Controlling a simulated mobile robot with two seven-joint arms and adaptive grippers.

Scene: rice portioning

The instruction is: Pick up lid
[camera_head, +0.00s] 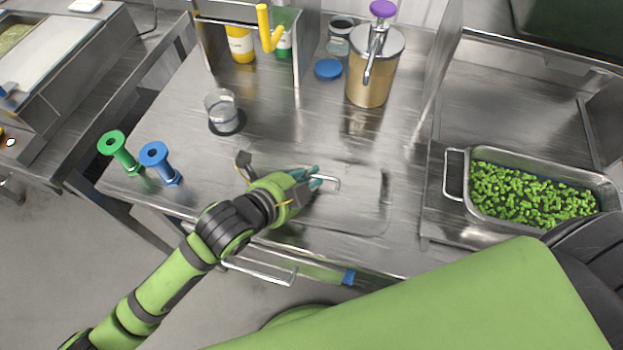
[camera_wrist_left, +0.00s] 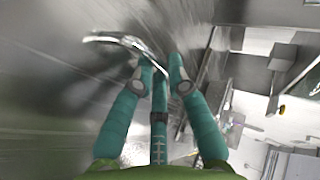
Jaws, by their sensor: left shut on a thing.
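The lid (camera_head: 355,213) is a flat, shiny metal sheet on the steel table in the middle of the head view. Its thin curved handle (camera_head: 334,181) stands up near the far side and also shows as a bright bar in the left wrist view (camera_wrist_left: 118,40). My left gripper (camera_head: 315,176) reaches in from the left over the lid, its teal fingers (camera_wrist_left: 160,72) shut on the handle. The lid looks flat on the table; I cannot tell whether it is slightly raised. My right gripper is outside the view.
A metal pan of green pieces (camera_head: 530,193) stands at the right. A tan pump dispenser (camera_head: 371,78) and a blue round lid (camera_head: 328,69) are at the back.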

